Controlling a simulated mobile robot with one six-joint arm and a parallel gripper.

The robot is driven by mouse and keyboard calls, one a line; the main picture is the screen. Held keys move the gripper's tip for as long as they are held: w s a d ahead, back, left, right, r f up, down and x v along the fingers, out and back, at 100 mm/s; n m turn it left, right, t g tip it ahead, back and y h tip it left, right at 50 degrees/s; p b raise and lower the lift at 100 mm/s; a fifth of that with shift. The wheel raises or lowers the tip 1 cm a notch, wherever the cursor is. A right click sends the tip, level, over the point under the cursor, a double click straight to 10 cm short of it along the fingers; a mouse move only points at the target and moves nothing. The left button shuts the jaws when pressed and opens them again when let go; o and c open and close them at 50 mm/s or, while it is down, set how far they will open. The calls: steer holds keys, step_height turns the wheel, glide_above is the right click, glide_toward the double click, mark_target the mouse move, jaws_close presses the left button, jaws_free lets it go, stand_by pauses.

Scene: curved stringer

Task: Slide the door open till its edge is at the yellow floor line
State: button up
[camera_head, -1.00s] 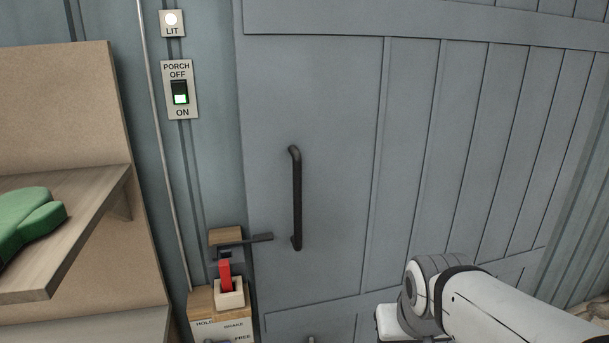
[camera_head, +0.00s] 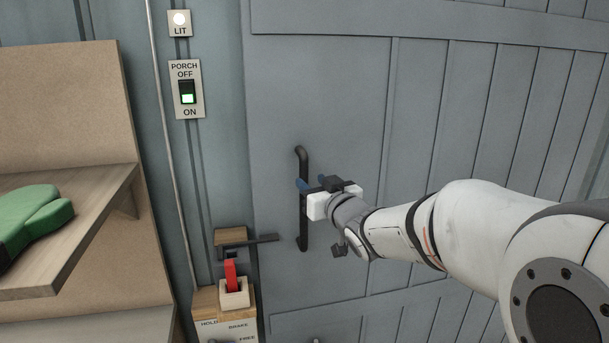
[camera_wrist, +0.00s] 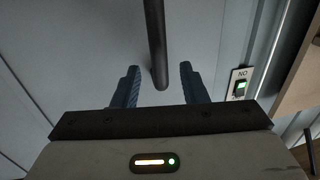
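The grey plank door (camera_head: 350,100) stands at the middle and right of the head view, its left edge beside the blue-grey wall. A dark vertical bar handle (camera_head: 303,232) is fixed near that edge. My gripper (camera_head: 303,186) is at the handle's middle height. In the wrist view the gripper (camera_wrist: 158,80) is open, with one blue finger on each side of the handle (camera_wrist: 155,40) and gaps between. Whether the bar is fully between the fingertips in depth is hard to tell. The yellow floor line is not in view.
A latch bar (camera_head: 262,239) on a wooden block reaches across the door's left edge. Below it is a red lever (camera_head: 230,275) on a HOLD/BRAKE/FREE box (camera_head: 225,328). A porch switch (camera_head: 187,90) is on the wall. A shelf (camera_head: 85,230) with a green glove (camera_head: 38,212) stands left.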

mark_target(306, 177)
steer(key=x, duration=0.5)
steer(key=shift+w+a+p, duration=0.15)
steer(key=shift+w+p, duration=0.2)
steer(key=shift+p, duration=0.05)
steer(key=shift+c, duration=0.2)
jaws_close()
